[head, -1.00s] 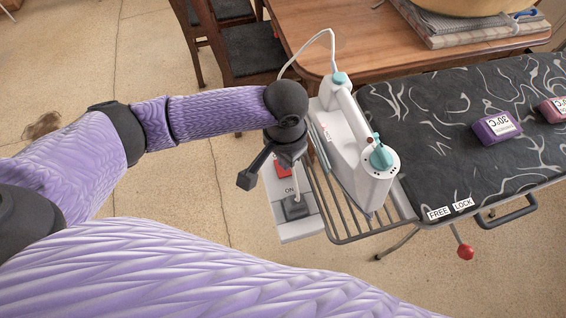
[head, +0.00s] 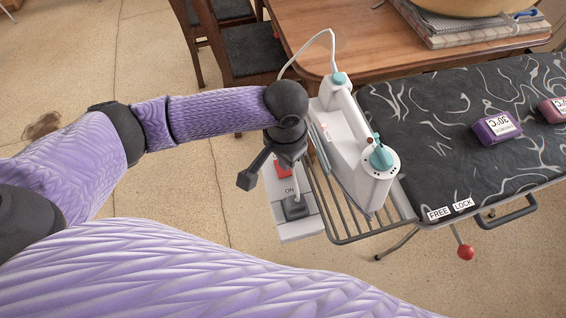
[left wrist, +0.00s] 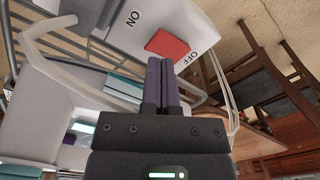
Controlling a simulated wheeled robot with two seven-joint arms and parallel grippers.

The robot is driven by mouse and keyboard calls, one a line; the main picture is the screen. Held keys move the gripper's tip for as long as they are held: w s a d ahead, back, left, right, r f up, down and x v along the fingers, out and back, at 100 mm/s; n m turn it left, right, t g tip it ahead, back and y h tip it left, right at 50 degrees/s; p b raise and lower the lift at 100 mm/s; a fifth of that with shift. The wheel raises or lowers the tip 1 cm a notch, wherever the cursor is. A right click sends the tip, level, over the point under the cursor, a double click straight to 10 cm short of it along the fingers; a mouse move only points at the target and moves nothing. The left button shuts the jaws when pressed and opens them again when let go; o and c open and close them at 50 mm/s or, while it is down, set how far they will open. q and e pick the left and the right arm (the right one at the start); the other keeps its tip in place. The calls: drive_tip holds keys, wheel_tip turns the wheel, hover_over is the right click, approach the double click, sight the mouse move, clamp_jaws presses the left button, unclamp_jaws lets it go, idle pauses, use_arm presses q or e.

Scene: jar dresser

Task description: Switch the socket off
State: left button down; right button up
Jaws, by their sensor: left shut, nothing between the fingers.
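The socket (head: 301,231) is a white box at the left end of the ironing board. It has a red switch (head: 283,170), an "ON" label on the side nearer the dark plug (head: 295,209), and the plug sits in it. In the left wrist view the red switch (left wrist: 167,44) lies between the "ON" and "OFF" labels. My left gripper (left wrist: 160,62) is shut and empty, its fingertips at the edge of the switch; I cannot tell if they touch it. In the head view my wrist hides the "OFF" end. My right gripper is not in view.
A white and teal iron (head: 358,150) stands on the wire rack (head: 352,237) just right of the socket, its cord looping up behind. The black patterned ironing board (head: 430,120) carries small boxes (head: 496,128). A wooden table (head: 330,35) and chairs stand behind. Floor at left is clear.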

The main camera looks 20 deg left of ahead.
sight(285, 173)
use_arm(q)
drive_tip(key=shift+f+b, duration=0.6)
drive_tip(key=shift+f, duration=0.85)
idle(1.0)
wheel_tip(285, 173, up, 7)
drive_tip(key=p, duration=0.9)
drive_tip(key=shift+r, duration=0.2)
drive_tip(key=shift+f, duration=0.15)
drive_tip(key=shift+d, duration=0.1)
